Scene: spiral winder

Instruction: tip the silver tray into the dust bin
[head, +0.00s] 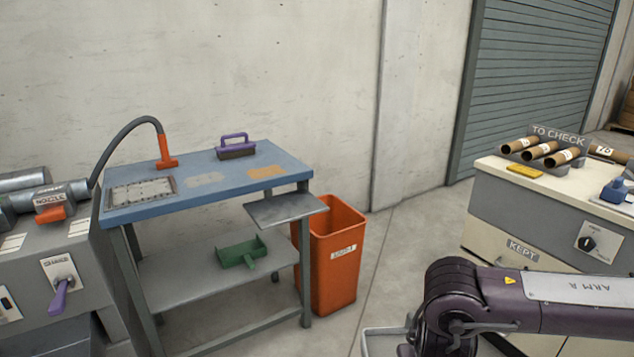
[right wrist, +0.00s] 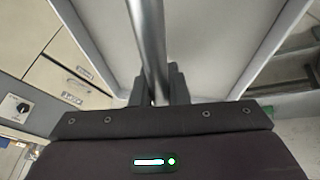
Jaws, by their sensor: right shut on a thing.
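The silver tray (right wrist: 215,45) fills the middle of the right wrist view, with pale raised edges and a round silver bar (right wrist: 149,40) running over it. My right gripper (right wrist: 159,84) is shut on that bar. In the head view only a pale corner of the tray (head: 372,342) shows at the bottom edge, beside my dark right wrist; the gripper's fingers are hidden there. The dust bin (head: 333,270) is an orange, open-topped bin with a white label, on the floor at the right end of the blue table, apart from the tray. My left gripper is not in view.
A grey plate (head: 287,208) juts from the blue table (head: 210,182) over the bin's left side. A green dustpan-like scoop (head: 242,252) lies on the lower shelf. The cream cabinet (head: 485,205) stands right, with bare floor between it and the bin.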

